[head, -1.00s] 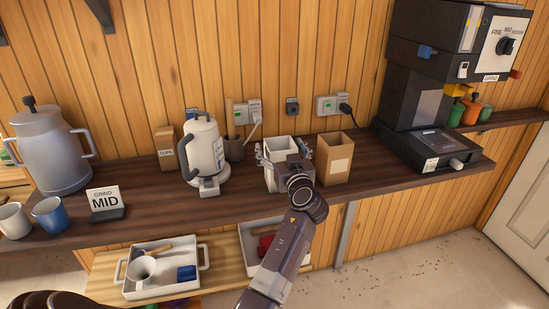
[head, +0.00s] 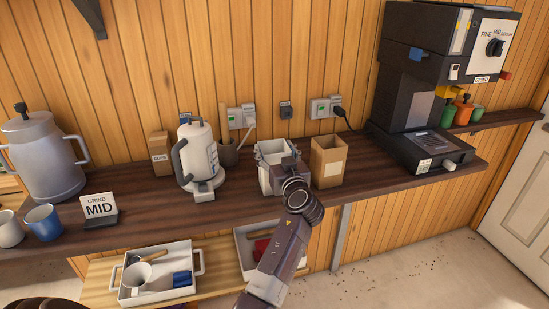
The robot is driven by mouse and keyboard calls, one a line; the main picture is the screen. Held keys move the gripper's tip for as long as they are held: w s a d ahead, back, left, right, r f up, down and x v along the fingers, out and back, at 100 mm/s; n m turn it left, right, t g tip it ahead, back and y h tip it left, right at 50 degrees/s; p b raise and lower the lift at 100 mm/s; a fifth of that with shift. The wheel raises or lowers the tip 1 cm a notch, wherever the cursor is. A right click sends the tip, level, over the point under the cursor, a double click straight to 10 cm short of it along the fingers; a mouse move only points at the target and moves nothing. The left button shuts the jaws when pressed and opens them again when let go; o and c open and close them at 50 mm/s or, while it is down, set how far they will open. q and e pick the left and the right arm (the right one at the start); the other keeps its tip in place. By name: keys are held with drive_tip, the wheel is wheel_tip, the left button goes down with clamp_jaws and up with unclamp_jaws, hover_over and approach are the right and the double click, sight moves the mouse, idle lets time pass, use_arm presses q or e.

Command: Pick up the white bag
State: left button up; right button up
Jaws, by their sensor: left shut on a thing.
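The white bag (head: 264,181) stands upright and open-topped on the dark wooden counter (head: 225,213), left of a brown paper bag. My left gripper (head: 276,153) reaches it from the front and is shut on its upper part. The gripper and wrist hide much of the bag's right side and front. The bag's base appears to be at counter level; I cannot tell whether it touches. My right gripper is not in view.
The brown paper bag (head: 327,163) stands close on the right, with a grinder (head: 405,105) beyond it. A white kettle (head: 199,155) stands to the left. Trays, one of them a white tray (head: 127,299), sit on a lower shelf.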

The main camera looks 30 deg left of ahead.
use_arm(q)
wheel_tip(320, 180, up, 20)
drive_tip(key=b, duration=0.4)
drive_tip(key=shift+b, duration=0.35)
drive_tip(key=shift+f, duration=0.1)
